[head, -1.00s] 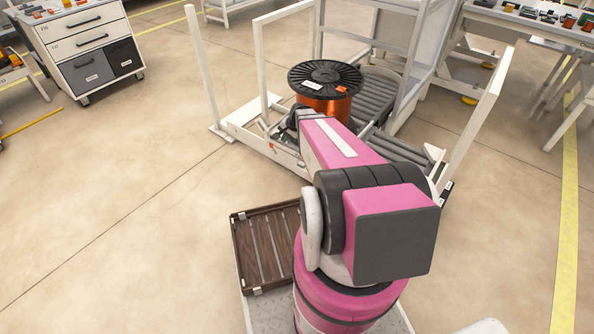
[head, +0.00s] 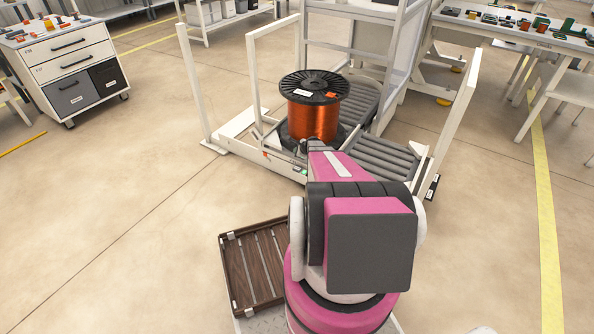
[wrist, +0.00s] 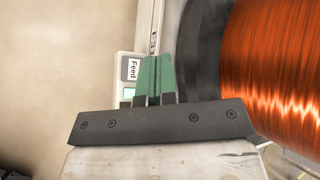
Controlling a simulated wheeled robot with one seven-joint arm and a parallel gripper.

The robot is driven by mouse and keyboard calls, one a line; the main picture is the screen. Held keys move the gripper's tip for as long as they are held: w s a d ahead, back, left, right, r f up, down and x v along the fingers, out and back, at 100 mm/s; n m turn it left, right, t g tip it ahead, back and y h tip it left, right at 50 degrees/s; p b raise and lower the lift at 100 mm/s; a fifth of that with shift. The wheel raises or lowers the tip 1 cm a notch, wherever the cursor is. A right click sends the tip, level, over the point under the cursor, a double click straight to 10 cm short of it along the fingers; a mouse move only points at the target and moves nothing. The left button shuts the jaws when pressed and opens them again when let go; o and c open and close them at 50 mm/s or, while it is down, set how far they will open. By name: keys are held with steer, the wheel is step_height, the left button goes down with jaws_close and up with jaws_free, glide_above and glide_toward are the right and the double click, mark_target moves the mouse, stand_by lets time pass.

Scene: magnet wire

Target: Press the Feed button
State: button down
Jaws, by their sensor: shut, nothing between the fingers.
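In the wrist view, the Feed label (wrist: 132,69) is on a pale panel just left of my fingers. In the head view my arm hides most of the gripper, which is at the front of the white roller frame (head: 235,152).
A spool of copper wire (head: 313,120) with black flanges stands on the frame, close to the right of my fingers in the wrist view (wrist: 275,60). White posts rise around it. A brown slatted tray (head: 250,268) is near my base. Open floor lies to the left.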

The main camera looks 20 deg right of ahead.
mark_target(297, 169)
steer(key=shift+f, duration=0.15)
steer(key=shift+f, duration=4.25)
steer(key=shift+f, duration=0.1)
steer(key=shift+f, duration=0.35)
steer(key=shift+f, duration=0.5)
steer(key=shift+r, duration=0.95)
steer(key=shift+r, duration=0.1)
steer(key=shift+r, duration=2.4)
